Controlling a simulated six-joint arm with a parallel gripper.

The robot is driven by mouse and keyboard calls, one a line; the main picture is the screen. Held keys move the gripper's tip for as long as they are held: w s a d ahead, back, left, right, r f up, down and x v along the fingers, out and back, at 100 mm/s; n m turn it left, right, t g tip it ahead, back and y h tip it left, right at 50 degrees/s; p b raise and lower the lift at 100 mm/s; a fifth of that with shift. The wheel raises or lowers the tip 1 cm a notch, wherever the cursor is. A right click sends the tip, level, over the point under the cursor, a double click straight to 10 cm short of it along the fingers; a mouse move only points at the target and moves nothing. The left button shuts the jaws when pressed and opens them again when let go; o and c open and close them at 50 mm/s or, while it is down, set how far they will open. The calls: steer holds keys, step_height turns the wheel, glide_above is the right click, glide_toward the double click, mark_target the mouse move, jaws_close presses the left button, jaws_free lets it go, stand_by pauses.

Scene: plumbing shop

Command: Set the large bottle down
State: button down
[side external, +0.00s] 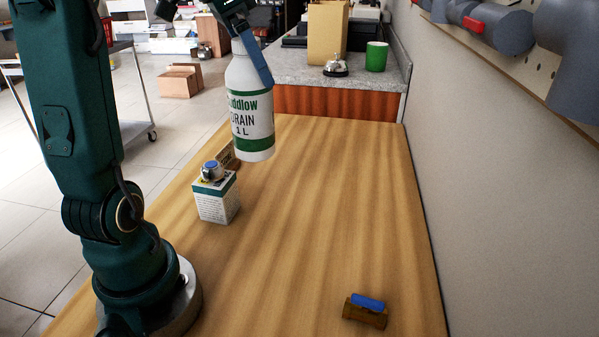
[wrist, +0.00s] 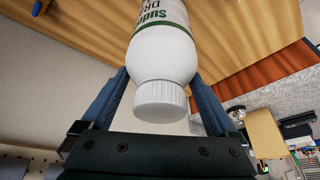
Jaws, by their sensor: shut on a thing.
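The large bottle (side external: 249,108) is white with a green band and the words "DRAIN 1 L". My gripper (side external: 248,48) is shut on it near its top and holds it upright. In the side view it appears raised over the wooden table (side external: 330,190); its exact height is hard to judge. In the wrist view the bottle (wrist: 162,55) sits between the two blue fingers of my gripper (wrist: 160,95), its white ribbed cap toward the camera.
A white and green box (side external: 216,203) with a metal fitting (side external: 212,171) on it stands at the table's left, a brown block (side external: 229,155) behind it. The table's middle is clear. A wall runs along the right.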

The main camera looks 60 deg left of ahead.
steer(key=s+a+n, duration=0.2)
steer(key=a, duration=0.5)
steer(key=w+d+f, duration=0.6)
steer(key=w+f, duration=0.3)
steer(key=f, duration=0.3)
steer(key=shift+d, duration=0.2)
steer(key=shift+f, duration=0.2)
jaws_free()
